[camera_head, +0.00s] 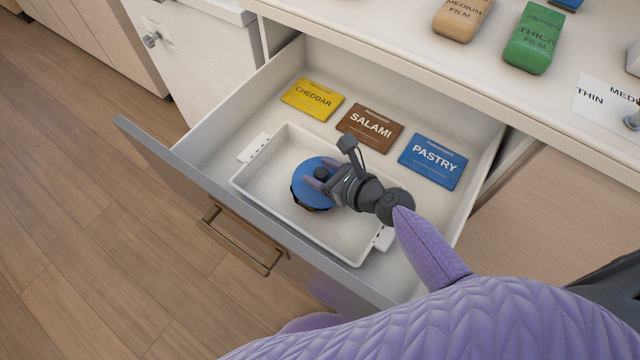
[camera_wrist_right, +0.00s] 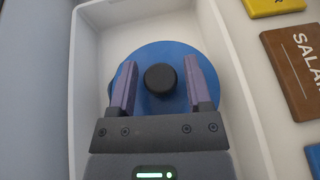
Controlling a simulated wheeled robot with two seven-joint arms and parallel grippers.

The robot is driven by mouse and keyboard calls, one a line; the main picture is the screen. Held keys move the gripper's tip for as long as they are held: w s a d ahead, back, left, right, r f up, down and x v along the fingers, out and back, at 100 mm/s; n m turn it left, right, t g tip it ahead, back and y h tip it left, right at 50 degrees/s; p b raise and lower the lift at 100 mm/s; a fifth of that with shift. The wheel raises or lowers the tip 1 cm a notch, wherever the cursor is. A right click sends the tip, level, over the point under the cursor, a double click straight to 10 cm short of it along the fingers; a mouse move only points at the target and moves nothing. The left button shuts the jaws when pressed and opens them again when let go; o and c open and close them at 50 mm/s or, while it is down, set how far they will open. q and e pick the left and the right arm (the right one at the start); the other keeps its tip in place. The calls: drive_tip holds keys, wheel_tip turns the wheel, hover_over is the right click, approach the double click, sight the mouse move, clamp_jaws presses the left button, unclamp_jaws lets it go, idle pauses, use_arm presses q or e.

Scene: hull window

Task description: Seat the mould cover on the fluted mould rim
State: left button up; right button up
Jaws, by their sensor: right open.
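The blue round mould cover (camera_head: 303,175) with a black knob lies in a white tray in the open drawer. A dark, scalloped edge shows under its near side, perhaps the fluted mould; I cannot tell whether the cover is seated on it. In the right wrist view the blue disc (camera_wrist_right: 150,51) looks flat, with its black knob (camera_wrist_right: 160,78) near the middle. My right gripper (camera_head: 318,174) is over the cover. Its open fingers (camera_wrist_right: 160,84) stand on either side of the knob, with gaps visible. My left gripper is not in view.
The white tray (camera_head: 254,182) has low walls around the cover. Behind it lie the yellow CHEDDAR (camera_head: 312,99), brown SALAMI (camera_head: 370,127) and blue PASTRY (camera_head: 433,161) packets. The counter above holds a tan block (camera_head: 462,18) and a green block (camera_head: 535,38).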

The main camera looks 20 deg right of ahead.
drive_tip(key=shift+s+d+r, duration=0.2)
drive_tip(key=shift+s+d, duration=0.05)
drive_tip(key=shift+s, duration=0.2)
drive_tip(key=shift+s+d+r+p, duration=0.2)
drive_tip(key=shift+s+d+p, duration=0.05)
drive_tip(key=shift+s+p, duration=0.2)
drive_tip(key=shift+s+d+r, duration=0.25)
drive_tip(key=shift+s+d, duration=0.05)
drive_tip(key=shift+s, duration=0.1)
drive_tip(key=shift+o, duration=0.5)
drive_tip(key=o, duration=0.4)
drive_tip(key=c, duration=0.5)
drive_tip(key=shift+s+p, duration=0.1)
drive_tip(key=shift+p, duration=0.2)
